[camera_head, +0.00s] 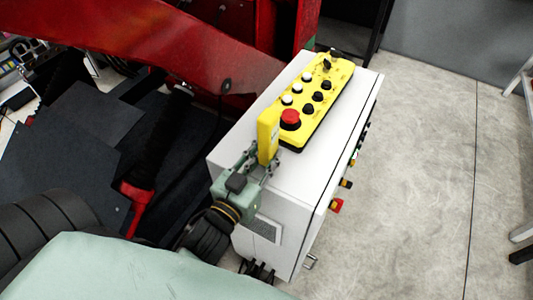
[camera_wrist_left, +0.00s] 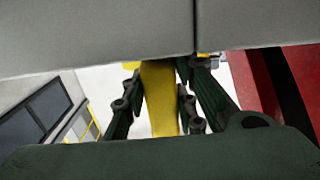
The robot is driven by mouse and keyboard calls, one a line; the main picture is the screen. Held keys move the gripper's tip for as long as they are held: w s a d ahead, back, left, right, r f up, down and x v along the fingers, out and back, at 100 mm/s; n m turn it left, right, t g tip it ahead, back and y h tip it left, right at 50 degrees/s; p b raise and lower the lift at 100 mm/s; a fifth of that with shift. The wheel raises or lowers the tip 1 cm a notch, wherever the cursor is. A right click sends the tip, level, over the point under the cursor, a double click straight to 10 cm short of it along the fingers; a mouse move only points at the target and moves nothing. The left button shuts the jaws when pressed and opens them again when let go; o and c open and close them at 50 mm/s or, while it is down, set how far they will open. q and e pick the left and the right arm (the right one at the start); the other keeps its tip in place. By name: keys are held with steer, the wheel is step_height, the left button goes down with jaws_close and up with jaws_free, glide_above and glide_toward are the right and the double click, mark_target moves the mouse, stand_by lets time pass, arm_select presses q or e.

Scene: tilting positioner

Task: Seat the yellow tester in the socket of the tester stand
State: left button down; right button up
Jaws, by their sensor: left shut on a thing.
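The yellow tester (camera_head: 268,136) is a narrow yellow block held upright above the near part of a white cabinet top. My left gripper (camera_head: 262,163) is shut on its lower part. In the left wrist view the tester (camera_wrist_left: 160,98) stands between the two dark fingers. I cannot make out a tester stand or its socket in either view. My right gripper is not in view.
A yellow button box (camera_head: 318,98) with a red mushroom button lies on the white cabinet (camera_head: 305,178), just behind the tester. Knobs and switches project from the cabinet's right side. A red machine (camera_head: 190,45) stands behind at left. Grey floor (camera_head: 420,160) is clear at right.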

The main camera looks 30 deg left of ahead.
arm_select(q)
steer(key=c, duration=1.8)
jaws_free()
steer(key=shift+f, duration=0.1)
steer(key=o, duration=0.4)
